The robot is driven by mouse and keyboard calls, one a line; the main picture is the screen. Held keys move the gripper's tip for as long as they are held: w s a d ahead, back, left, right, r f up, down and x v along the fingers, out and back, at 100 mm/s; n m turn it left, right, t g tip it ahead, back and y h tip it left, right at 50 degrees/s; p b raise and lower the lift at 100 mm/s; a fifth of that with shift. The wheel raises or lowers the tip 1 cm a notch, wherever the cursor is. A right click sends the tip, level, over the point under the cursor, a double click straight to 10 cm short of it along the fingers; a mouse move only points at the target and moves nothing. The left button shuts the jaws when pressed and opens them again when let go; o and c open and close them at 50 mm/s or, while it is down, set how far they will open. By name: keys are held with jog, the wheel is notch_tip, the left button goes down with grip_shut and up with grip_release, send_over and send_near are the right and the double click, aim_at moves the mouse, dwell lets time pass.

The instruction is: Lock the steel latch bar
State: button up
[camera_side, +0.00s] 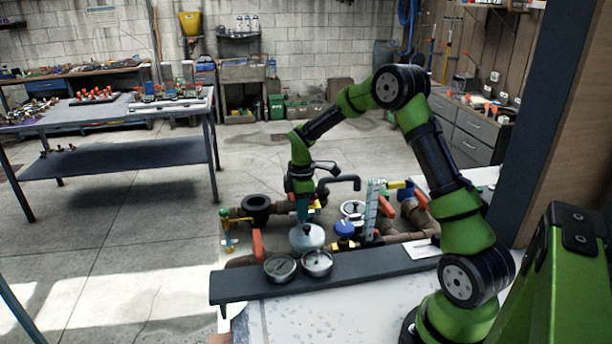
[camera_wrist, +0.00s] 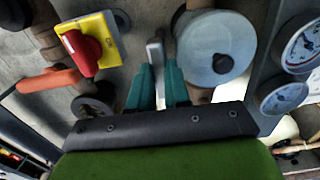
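A light grey metal bar (camera_wrist: 155,52), which looks like the steel latch bar, shows in the wrist view just beyond and between my teal fingertips. My gripper (camera_wrist: 159,72) has its two fingers a narrow gap apart, with the bar's near part running into that gap. I cannot tell whether the fingers press on it. In the side view my gripper (camera_side: 303,212) points down just behind the pale round tank (camera_side: 307,238). There the bar cannot be made out, and the fingertips are partly hidden.
The pale tank with its black cap (camera_wrist: 222,63) is close right of my fingers in the wrist view. A red knob on a yellow plate (camera_wrist: 90,45) and an orange handle (camera_wrist: 48,81) lie left. Two gauges (camera_side: 298,265) stand on the dark front rail (camera_side: 350,276).

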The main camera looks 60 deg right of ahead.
grip_shut()
jog(key=shift+m, duration=0.3)
jog(key=m, duration=1.2)
jog(key=shift+m, duration=0.3)
jog(key=m, duration=0.4)
jog(key=shift+r+m, duration=0.1)
jog(key=shift+m, duration=0.2)
jog(key=o, duration=0.6)
grip_release()
